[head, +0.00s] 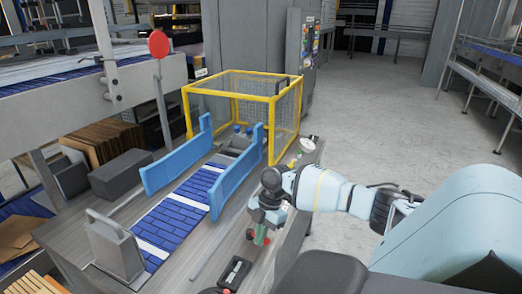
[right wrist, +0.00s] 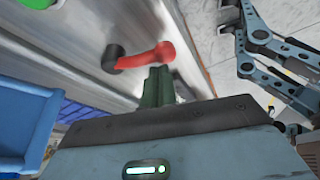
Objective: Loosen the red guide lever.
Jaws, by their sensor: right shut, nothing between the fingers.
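The red guide lever (head: 266,240) sits on the side of the grey machine bed, partly hidden by my gripper in the head view. In the right wrist view the red lever (right wrist: 152,58) runs sideways from its black pivot (right wrist: 112,58) and bends at its right end. My right gripper (head: 262,228) points down at the lever. Its green fingers (right wrist: 158,85) are together and empty, with the tips close to the lever's underside in the picture. I cannot tell whether they touch it.
Two blue guide rails (head: 178,163) flank the blue conveyor belt (head: 172,222). A yellow-framed mesh guard (head: 228,92) stands behind. A grey bracket (head: 115,247) stands at the front left and a dark box (head: 236,272) near the front edge. Open floor (head: 385,120) lies to the right.

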